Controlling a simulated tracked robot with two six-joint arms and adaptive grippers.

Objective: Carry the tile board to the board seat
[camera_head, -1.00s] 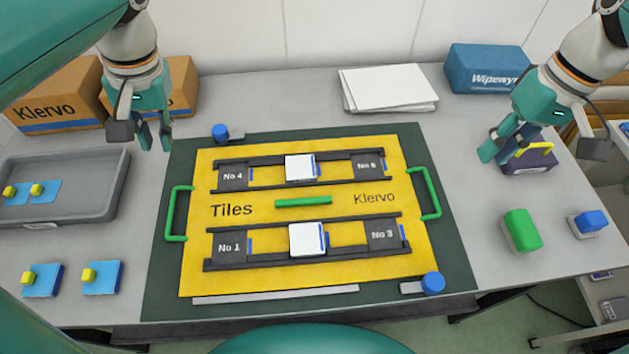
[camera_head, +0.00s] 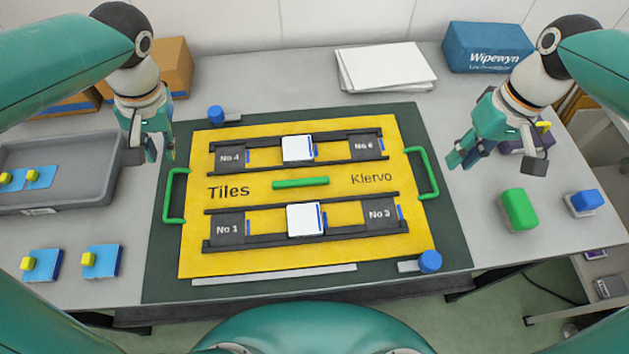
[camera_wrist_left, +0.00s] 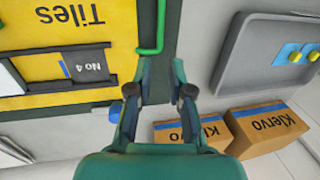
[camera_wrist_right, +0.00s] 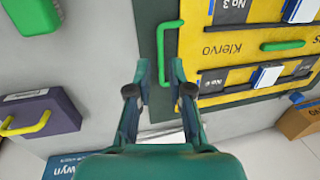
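The yellow tile board (camera_head: 195,255), marked Tiles and Klervo, lies flat on a dark green mat (camera_head: 158,280). It has a green left handle (camera_head: 168,196), a green right handle (camera_head: 430,172) and a short green bar (camera_head: 300,182) in its middle. Dark rails hold numbered tiles and two white blocks. My left gripper (camera_head: 160,158) is open and empty above the board's left edge, near the left handle; the left wrist view shows the handle's end (camera_wrist_left: 152,50) ahead. My right gripper (camera_head: 456,162) is open and empty, right of the right handle, which the right wrist view shows (camera_wrist_right: 163,80) between its fingers' directions.
A grey tray (camera_head: 75,195) stands left, with blue pieces in front. Blue clamps (camera_head: 215,114) and (camera_head: 430,261) sit at the mat's corners. A green block (camera_head: 519,210), a blue block (camera_head: 585,201) and a purple box (camera_head: 512,145) stand right. White sheets (camera_head: 385,68) lie behind.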

